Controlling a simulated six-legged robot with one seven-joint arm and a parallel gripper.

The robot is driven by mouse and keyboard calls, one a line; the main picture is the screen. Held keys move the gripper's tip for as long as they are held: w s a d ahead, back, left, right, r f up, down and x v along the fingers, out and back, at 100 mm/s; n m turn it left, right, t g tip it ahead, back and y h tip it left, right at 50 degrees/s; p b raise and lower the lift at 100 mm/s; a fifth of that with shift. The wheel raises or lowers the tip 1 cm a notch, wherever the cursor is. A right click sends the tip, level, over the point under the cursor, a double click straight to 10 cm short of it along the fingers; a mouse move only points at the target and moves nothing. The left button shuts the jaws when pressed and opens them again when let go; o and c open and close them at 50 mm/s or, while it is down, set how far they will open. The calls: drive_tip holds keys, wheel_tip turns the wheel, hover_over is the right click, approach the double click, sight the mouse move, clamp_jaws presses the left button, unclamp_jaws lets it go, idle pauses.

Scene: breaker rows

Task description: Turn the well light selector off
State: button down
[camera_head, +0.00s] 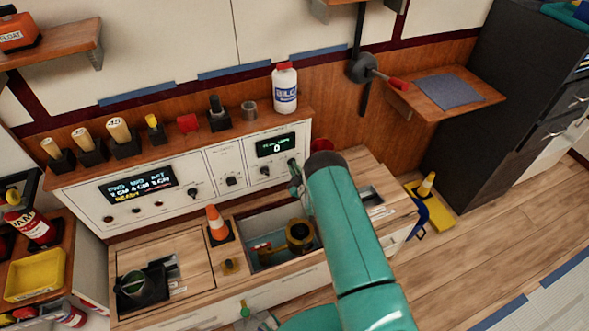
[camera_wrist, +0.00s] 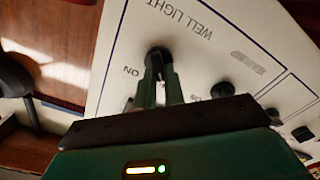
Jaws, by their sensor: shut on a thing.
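The well light selector (camera_wrist: 157,53) is a dark round knob on a white panel, under the printed words WELL LIGHT, which appear upside down in the wrist view. My gripper (camera_wrist: 161,72) is shut on this knob, with a green finger on each side of it. In the head view my gripper (camera_head: 294,174) is at the right end of the white control panel (camera_head: 215,162), and it hides the knob there. The fingers cover much of the knob, so I cannot tell which way its pointer faces. Small ON lettering is printed near it.
Another dark knob (camera_wrist: 222,90) sits close beside my gripper. A white bottle (camera_head: 285,88) stands on the shelf above the panel. An orange cone (camera_head: 217,223) and an open well (camera_head: 268,257) with a brass fitting are on the counter below.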

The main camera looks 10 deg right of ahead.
idle(0.4)
drive_tip(key=c, duration=1.5)
unclamp_jaws()
drive_tip(key=s+d, duration=0.1)
drive_tip(key=s, duration=0.3)
drive_tip(key=s+d, duration=0.1)
drive_tip(key=s, duration=0.8)
drive_tip(key=shift+s+d, duration=0.3)
drive_tip(key=shift+d, duration=0.1)
